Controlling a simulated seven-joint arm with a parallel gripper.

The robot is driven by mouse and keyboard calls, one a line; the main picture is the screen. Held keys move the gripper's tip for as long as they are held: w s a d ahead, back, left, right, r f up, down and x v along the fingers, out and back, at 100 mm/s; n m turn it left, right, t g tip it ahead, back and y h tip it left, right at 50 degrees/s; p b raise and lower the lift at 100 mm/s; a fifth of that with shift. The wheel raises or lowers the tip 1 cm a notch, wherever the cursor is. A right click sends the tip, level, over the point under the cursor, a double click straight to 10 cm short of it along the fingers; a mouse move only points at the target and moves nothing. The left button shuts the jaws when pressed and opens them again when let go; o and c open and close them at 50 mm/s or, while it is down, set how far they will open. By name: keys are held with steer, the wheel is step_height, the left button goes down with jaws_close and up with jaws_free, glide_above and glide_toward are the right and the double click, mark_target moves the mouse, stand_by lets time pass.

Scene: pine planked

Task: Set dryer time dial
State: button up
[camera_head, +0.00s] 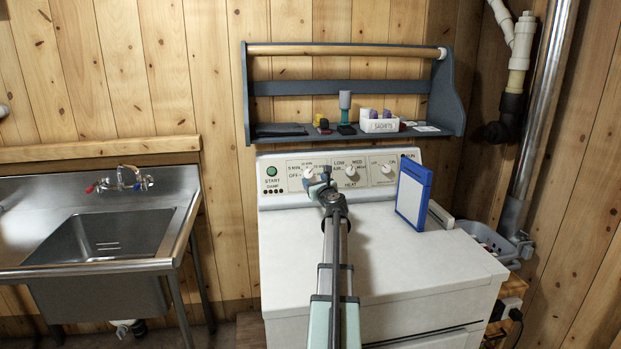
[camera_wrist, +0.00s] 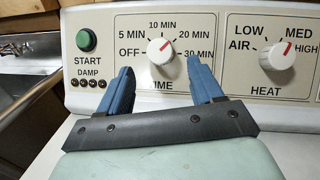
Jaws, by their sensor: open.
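The dryer (camera_head: 400,262) is white, with a cream control panel at its back. The time dial (camera_wrist: 160,51) is a white knob with a red mark pointing up and right, between 10 MIN and 20 MIN. It also shows in the head view (camera_head: 308,172). My gripper (camera_wrist: 160,68) is open and empty, its blue fingers on the left and right just below the dial. I cannot tell whether either finger touches it. In the head view my gripper (camera_head: 319,181) is in front of the panel and covers part of the time label.
The heat dial (camera_wrist: 280,55) is right of the time dial, and the green start button (camera_wrist: 86,40) is left. A blue-edged box (camera_head: 412,194) stands on the dryer top at right. A shelf (camera_head: 350,85) with small items hangs above. A steel sink (camera_head: 105,243) is left.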

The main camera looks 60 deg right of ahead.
mark_target(309, 174)
steer(key=x, duration=0.5)
steer(key=shift+w, duration=0.1)
steer(key=c, duration=1.1)
